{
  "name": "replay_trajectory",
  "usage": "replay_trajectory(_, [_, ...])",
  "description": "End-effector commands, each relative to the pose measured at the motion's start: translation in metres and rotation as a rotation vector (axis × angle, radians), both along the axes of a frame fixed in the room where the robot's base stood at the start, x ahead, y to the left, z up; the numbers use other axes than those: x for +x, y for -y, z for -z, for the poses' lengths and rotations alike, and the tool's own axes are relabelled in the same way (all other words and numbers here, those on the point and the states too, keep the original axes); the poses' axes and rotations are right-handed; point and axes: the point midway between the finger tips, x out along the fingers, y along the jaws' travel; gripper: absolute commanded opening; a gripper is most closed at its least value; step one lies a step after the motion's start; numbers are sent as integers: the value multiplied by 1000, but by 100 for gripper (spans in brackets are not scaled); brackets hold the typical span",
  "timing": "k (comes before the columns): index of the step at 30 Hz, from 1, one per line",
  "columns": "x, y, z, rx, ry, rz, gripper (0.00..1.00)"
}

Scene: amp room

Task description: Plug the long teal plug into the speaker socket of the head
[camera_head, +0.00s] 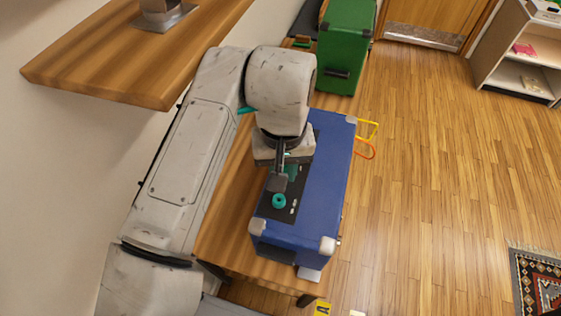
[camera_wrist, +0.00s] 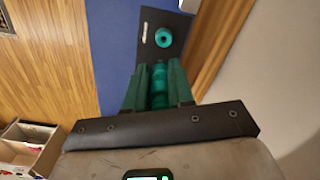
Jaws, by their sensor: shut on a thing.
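The blue head (camera_head: 325,190) lies on a wooden bench with a black panel (camera_head: 270,212) on its upper face. A teal ring-shaped socket (camera_head: 279,200) sits on this panel; it also shows in the wrist view (camera_wrist: 163,37), beyond the fingertips. My gripper (camera_wrist: 158,75) is shut on the teal plug (camera_wrist: 158,90), which lies between its two teal-green fingers. In the head view my gripper (camera_head: 280,182) is over the panel, close to the socket. The plug and socket appear apart in the wrist view. The plug's tip and its height above the panel are hard to tell.
A green box (camera_head: 345,45) stands farther along the bench (camera_head: 225,225). Yellow (camera_head: 368,130) and orange (camera_head: 368,151) loops stick out at the head's right side. A wooden shelf (camera_head: 100,60) juts out at upper left. The floor on the right is open, with a patterned rug (camera_head: 540,280).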

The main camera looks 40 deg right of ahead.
Motion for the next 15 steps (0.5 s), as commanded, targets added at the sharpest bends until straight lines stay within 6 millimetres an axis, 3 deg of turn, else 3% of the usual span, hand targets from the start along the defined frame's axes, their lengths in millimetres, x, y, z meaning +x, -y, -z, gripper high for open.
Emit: replay_trajectory(15, [2,-3,48,3,-4,-10,0])
